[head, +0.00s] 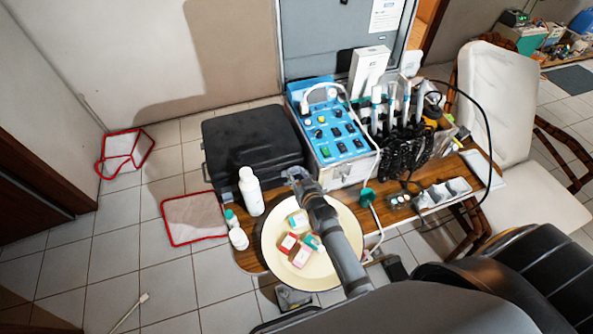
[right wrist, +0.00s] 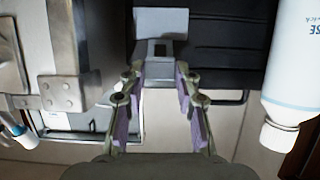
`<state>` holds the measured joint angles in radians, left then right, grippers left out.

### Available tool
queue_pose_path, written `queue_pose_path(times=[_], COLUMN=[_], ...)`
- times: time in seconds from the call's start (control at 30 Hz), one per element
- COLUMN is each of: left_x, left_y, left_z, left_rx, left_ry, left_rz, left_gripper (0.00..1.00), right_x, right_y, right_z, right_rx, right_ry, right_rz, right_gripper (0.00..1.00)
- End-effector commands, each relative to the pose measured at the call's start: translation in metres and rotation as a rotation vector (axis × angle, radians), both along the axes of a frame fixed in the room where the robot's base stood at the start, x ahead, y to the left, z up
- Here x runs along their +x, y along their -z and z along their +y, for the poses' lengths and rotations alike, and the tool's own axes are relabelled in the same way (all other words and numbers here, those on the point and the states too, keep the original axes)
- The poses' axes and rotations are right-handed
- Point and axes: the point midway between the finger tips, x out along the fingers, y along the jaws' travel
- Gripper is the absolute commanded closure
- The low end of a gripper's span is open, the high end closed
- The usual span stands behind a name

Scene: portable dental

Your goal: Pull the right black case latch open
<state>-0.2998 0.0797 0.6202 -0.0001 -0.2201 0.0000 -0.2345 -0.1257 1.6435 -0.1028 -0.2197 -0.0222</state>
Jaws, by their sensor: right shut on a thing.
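The black case (head: 252,146) lies shut on the wooden table, left of the blue device. In the right wrist view the case's ridged black side (right wrist: 232,45) fills the upper right. A grey latch (right wrist: 160,24) stands at the top middle, with its tab between the purple-padded fingertips. My right gripper (head: 297,176) reaches over the plate to the case's right front corner. In the wrist view the gripper (right wrist: 160,72) is shut on the latch tab, its fingers on either side. The latch is hidden by the gripper in the head view. My left gripper is not visible.
A white bottle (head: 250,192) stands close left of the gripper, with small bottles (head: 238,238) nearby. The blue-topped device (head: 334,131) is close on the right. A cream plate (head: 277,254) with small boxes lies under my arm. Instruments and cables (head: 405,130) crowd the right.

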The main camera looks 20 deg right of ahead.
Motion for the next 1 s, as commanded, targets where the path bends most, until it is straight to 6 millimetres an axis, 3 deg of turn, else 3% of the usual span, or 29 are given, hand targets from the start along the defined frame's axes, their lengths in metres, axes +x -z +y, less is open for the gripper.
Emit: queue_pose_path(times=[0.03,0.7,0.73,0.9,1.0], left_x=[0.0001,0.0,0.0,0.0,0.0], left_y=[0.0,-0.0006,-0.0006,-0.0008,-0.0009], left_z=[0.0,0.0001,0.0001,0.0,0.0], left_rx=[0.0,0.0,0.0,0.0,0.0], left_ry=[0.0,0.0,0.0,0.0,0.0], left_rz=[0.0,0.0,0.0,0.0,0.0], left_gripper=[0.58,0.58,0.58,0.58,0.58], right_x=[-0.0073,-0.0097,-0.0097,-0.0078,-0.0071], right_y=[0.0131,0.0179,0.0179,0.015,0.0135], right_z=[0.0007,0.0007,0.0007,0.0006,0.0006], right_rx=[0.0,0.0,0.0,0.0,0.0], right_ry=[-0.002,-0.001,-0.001,-0.001,-0.001], right_rz=[0.03,0.029,0.029,0.021,0.018], right_gripper=[1.0,1.0,0.67,0.45,0.45])
